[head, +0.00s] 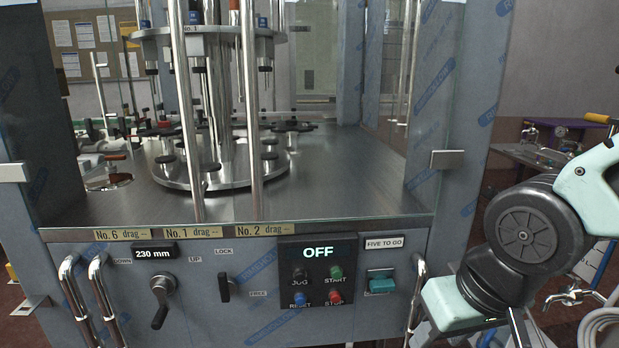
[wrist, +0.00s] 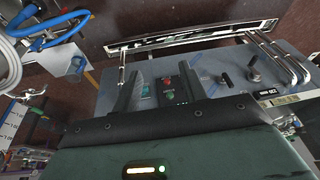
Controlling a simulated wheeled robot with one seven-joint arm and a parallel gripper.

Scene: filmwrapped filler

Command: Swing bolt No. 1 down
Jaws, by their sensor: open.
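The filler machine (head: 300,190) stands in front of me with its round turret inside. A "No. 1" mark shows on the upper turret ring (head: 222,33). A "No. 1 drag" label (head: 192,232) is on the front edge, between "No. 6 drag" (head: 122,234) and "No. 2 drag" (head: 263,229). I cannot tell which part is bolt No. 1. In the wrist view my gripper (wrist: 165,88) is open and empty, with its two dark fingers apart over the machine's front panel (wrist: 218,72). In the head view my arm is at the right and the gripper is out of sight.
The panel has a "230 mm" lever (head: 161,300), a LOCK/FREE knob (head: 225,288), several buttons and an OFF display (head: 318,252). Chrome handles (head: 103,300) and tall chrome rods (head: 247,110) stand at the front. Hoses (head: 600,325) lie at lower right. The steel deck (head: 350,180) has free room on its right.

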